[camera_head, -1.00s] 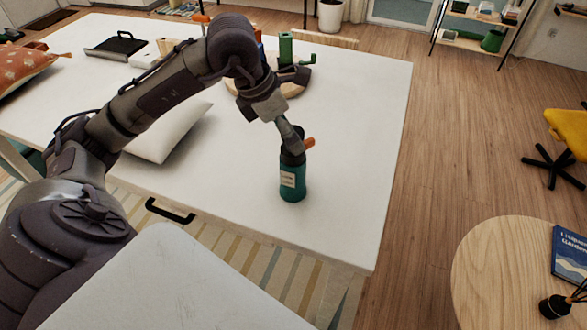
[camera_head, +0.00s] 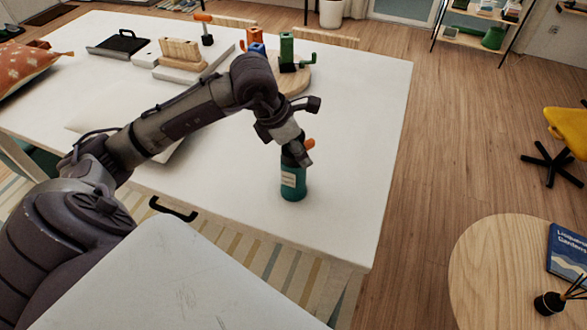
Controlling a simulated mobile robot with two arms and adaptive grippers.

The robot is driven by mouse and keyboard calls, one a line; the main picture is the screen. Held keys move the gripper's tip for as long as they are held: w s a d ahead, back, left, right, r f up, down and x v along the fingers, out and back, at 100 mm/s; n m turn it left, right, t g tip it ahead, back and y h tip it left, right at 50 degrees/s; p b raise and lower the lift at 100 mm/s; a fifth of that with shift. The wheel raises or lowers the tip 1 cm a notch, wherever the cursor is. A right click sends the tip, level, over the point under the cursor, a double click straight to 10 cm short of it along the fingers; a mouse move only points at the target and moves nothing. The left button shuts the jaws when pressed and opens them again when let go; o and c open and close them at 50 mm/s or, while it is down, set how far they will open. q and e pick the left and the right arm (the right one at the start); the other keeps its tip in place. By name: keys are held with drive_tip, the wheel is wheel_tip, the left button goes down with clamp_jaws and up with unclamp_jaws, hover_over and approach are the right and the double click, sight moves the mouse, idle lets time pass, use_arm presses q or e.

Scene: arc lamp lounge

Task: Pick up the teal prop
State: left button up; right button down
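The teal prop is a teal bottle (camera_head: 293,185) with a pale label, a dark top and an orange part (camera_head: 309,144) beside the top. It stands upright on the white table near its front right edge. My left gripper (camera_head: 299,158) comes down from above, and its fingers are at the bottle's dark top, partly hiding it. I cannot tell whether the fingers are closed on it. My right gripper is out of view.
The table right of the bottle is clear. A round wooden table (camera_head: 490,260) is at lower right.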

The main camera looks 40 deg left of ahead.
use_arm(q)
clamp_jaws()
